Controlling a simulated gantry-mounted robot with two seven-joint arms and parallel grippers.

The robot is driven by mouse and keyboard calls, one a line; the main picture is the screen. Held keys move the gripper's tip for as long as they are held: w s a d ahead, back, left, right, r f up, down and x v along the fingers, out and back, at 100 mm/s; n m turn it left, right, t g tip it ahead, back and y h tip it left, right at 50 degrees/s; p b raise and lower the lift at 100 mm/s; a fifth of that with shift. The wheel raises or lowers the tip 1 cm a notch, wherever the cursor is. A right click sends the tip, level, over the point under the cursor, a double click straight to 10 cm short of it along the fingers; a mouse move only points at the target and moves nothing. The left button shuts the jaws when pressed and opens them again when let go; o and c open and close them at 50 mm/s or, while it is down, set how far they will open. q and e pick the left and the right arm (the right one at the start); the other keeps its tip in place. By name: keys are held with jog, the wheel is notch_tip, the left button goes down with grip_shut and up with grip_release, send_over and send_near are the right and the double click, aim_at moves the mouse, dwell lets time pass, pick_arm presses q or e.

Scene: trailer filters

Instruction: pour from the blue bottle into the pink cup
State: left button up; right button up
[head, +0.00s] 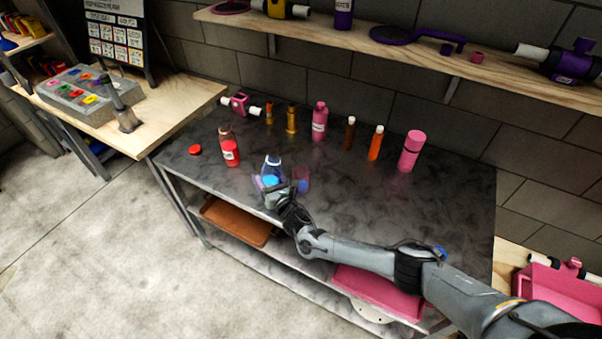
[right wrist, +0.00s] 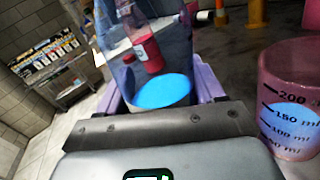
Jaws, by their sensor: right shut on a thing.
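The blue bottle (head: 272,163) is see-through and stands roughly upright near the front edge of the dark table, with bright blue liquid inside. My right gripper (head: 271,184) is shut on it, and its lilac fingers flank the bottle (right wrist: 163,92) in the right wrist view. The pink cup (head: 303,176) is see-through and stands just right of the bottle, apart from it. In the right wrist view the cup (right wrist: 290,75) shows ml marks and blue liquid around the 100 to 150 lines. I cannot tell whether the bottle touches the table. My left gripper is not in view.
A red-filled bottle (head: 231,153) and a red cap (head: 195,150) are to the left. A pink bottle (head: 319,121), an orange bottle (head: 375,143) and a pink flask (head: 411,151) stand along the back. The right part of the tabletop (head: 440,205) is clear.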

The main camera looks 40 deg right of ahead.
jog(key=shift+m+b, duration=0.55)
jog(key=shift+m, duration=0.25)
jog(key=shift+m+b, duration=0.45)
jog(key=shift+m, duration=0.05)
jog(key=shift+f+m+t+b, duration=0.1)
jog(key=shift+m+t+b, duration=0.2)
jog(key=shift+m+b, duration=0.4)
jog(key=shift+m+h+b, duration=0.4)
jog(key=shift+m+b, duration=0.15)
jog(key=shift+m, duration=0.05)
jog(key=shift+a+f+m+b, duration=0.25)
jog(key=shift+m+b, duration=0.75)
jog(key=shift+b, duration=0.25)
jog(key=shift+w+a+f+m+b, duration=0.1)
jog(key=shift+w+a+m+b, duration=0.1)
jog(key=shift+m+b, duration=0.5)
jog(key=shift+h, duration=0.4)
jog(key=shift+s, duration=0.1)
